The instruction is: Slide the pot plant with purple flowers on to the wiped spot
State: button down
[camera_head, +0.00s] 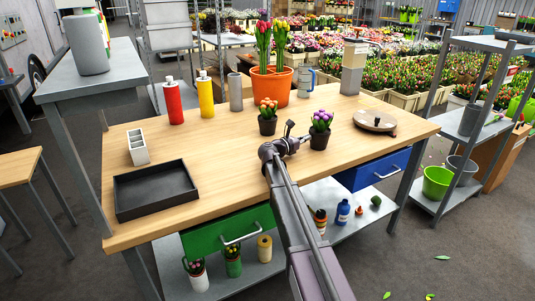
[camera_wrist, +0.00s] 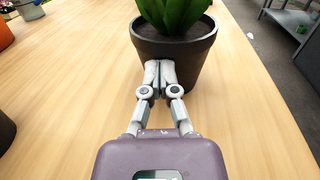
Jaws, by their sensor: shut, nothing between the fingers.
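The pot plant with purple flowers (camera_head: 319,139) stands upright in a small dark pot on the wooden table, right of the middle. In the wrist view its dark pot (camera_wrist: 202,58) and green leaves show just ahead; its flowers are out of frame. My gripper (camera_wrist: 160,74) is shut and empty. Its fingertips are at the near side of the pot, low down, and seem to touch it. In the head view my gripper (camera_head: 302,139) is just left of the pot. I cannot make out a wiped spot on the table (camera_head: 225,147).
A pot plant with orange flowers (camera_head: 267,126) stands left of the purple one. A round board (camera_head: 375,121) lies to the right. A large orange tulip pot (camera_head: 271,87) stands behind. A black tray (camera_head: 155,190) lies at the front left. Bare wood lies between tray and plants.

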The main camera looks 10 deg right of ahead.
aim_at(317, 133)
jog(key=x, duration=0.6)
jog(key=shift+w+d, duration=0.1)
jog(key=shift+w, duration=0.1)
